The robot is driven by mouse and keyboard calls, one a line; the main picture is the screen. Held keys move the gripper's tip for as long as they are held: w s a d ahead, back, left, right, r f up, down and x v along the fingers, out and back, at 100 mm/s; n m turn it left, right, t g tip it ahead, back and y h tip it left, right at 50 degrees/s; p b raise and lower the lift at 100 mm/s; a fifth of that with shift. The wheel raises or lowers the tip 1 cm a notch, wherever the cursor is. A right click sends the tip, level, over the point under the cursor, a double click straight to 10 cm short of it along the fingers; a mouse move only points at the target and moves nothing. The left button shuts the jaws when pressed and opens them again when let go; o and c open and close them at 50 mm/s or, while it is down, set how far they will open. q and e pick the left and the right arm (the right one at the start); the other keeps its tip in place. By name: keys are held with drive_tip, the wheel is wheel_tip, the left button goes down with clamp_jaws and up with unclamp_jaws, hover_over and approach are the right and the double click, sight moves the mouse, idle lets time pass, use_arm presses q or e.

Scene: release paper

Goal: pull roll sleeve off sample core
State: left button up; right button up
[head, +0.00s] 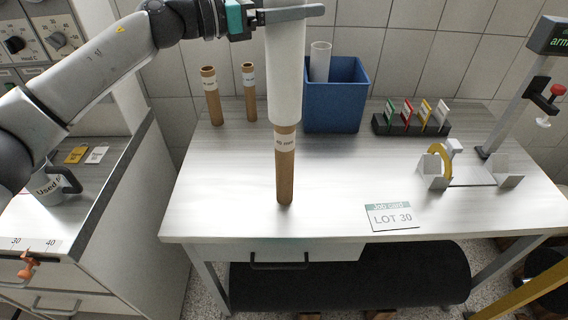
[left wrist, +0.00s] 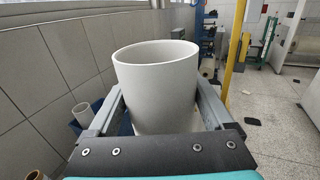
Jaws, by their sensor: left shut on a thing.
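The white roll sleeve (head: 284,75) is upright around the upper part of the brown sample core (head: 285,175). The core stands upright on the table, and its lower part with a white label shows below the sleeve. My left gripper (head: 287,12) is shut on the sleeve near its top, with a finger on each side. In the left wrist view the sleeve's round open top (left wrist: 156,52) sits between the fingers; no core shows in its mouth. The core's upper end is hidden inside the sleeve. My right gripper is not in view.
Two brown cores (head: 210,95) stand at the back left of the table (head: 225,190). A blue bin (head: 345,105) holding a white tube (head: 320,62) is behind the sleeve. A card rack (head: 410,125), a cradle with a yellow ring (head: 440,165) and a LOT 30 card (head: 391,216) lie to the right.

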use_arm(q)
drive_tip(key=shift+r, duration=0.15)
wheel_tip(320, 180, up, 4)
drive_tip(key=p, duration=0.3)
idle(0.5)
